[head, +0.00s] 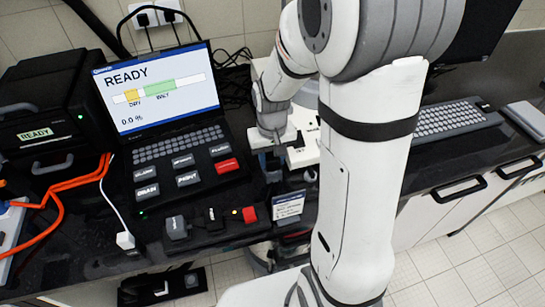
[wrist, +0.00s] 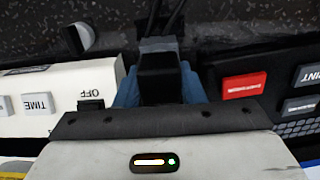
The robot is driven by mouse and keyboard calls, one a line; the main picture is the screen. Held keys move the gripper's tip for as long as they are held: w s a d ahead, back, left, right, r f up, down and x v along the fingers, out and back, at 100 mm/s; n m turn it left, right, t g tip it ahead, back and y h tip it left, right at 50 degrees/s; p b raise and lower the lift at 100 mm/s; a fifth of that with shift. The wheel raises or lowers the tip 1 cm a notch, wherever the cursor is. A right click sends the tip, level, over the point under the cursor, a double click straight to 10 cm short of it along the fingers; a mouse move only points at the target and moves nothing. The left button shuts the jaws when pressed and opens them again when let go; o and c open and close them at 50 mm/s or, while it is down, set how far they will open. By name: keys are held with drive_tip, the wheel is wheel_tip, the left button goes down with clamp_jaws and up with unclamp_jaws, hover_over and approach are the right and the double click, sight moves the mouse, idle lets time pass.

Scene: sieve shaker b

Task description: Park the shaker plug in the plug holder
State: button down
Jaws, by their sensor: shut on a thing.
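My gripper (head: 276,150) is over the black bench, just right of the laptop-like console in the head view. In the wrist view its blue fingertips (wrist: 160,88) are shut on a black block (wrist: 159,62), which looks like the shaker plug. Dark cords run up behind the block. In the head view the plug is too small or hidden by the gripper to make out. A white control box (wrist: 50,88) with OFF and TIME labels is left of the gripper in the wrist view. I cannot pick out the plug holder with certainty.
The console (head: 155,95) reads READY and has a red key (head: 227,166). Orange cables (head: 60,200) lie at the left. A keyboard (head: 445,118) is at the right, beyond my arm.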

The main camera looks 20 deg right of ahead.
sight(272, 156)
drive_tip(key=shift+f+b, duration=0.5)
drive_tip(key=shift+f, duration=0.05)
idle(0.4)
drive_tip(key=c, duration=0.9)
unclamp_jaws()
drive_tip(key=shift+o, duration=0.2)
drive_tip(key=shift+r, duration=0.1)
wheel_tip(272, 156, up, 8)
drive_tip(key=shift+f, duration=0.15)
